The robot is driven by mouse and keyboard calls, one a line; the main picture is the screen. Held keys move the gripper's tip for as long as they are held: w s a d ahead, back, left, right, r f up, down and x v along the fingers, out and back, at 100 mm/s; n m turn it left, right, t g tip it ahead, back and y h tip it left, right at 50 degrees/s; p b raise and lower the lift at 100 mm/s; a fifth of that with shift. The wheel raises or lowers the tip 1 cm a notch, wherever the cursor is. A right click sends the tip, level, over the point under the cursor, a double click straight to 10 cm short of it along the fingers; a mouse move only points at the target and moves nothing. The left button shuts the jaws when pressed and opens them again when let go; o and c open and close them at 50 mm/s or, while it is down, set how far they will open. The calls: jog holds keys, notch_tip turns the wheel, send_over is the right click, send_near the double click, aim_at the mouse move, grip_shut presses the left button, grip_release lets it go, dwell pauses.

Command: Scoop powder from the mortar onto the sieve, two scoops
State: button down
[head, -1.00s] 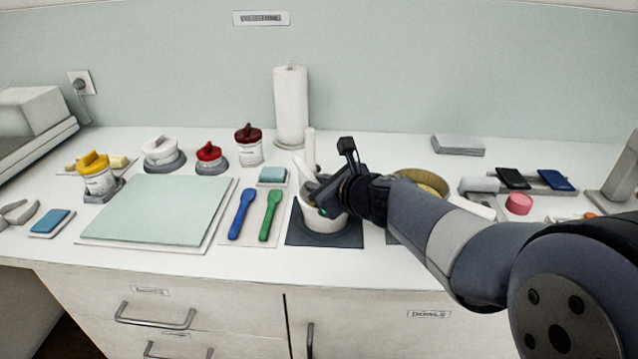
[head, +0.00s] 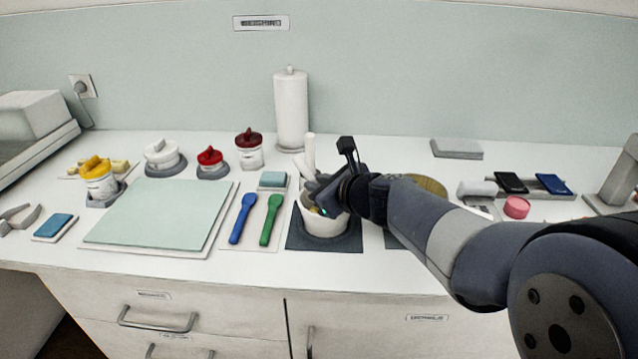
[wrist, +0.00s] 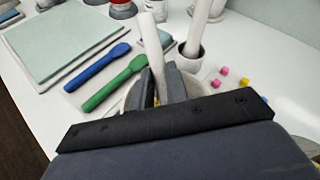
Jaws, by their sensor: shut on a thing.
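The white mortar (head: 327,228) stands on a dark mat in the middle of the bench. My gripper (head: 318,192) is over its mouth, tilted down to the left. It is shut on a pale rod-like handle (wrist: 152,45), likely the scoop's, which leans up between the fingers (wrist: 164,85). The handle's lower end is hidden by the fingers and mortar. A little yellow shows inside the mortar's rim; I cannot tell whether it is powder. The sieve, probably the brass-coloured round rim (head: 432,186) right of the mortar, is partly hidden behind my arm.
An upright white rod (wrist: 197,30) stands in a holder close behind the mortar. Blue (head: 242,218) and green (head: 270,220) spatulas lie left of it, beside a pale green board (head: 160,213). Small pink and yellow cubes (wrist: 222,71) lie nearby. A paper roll (head: 291,110) stands behind.

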jog(key=shift+r+p, duration=2.75)
jog(key=shift+r, duration=0.55)
jog(key=c, duration=2)
grip_release()
grip_shut()
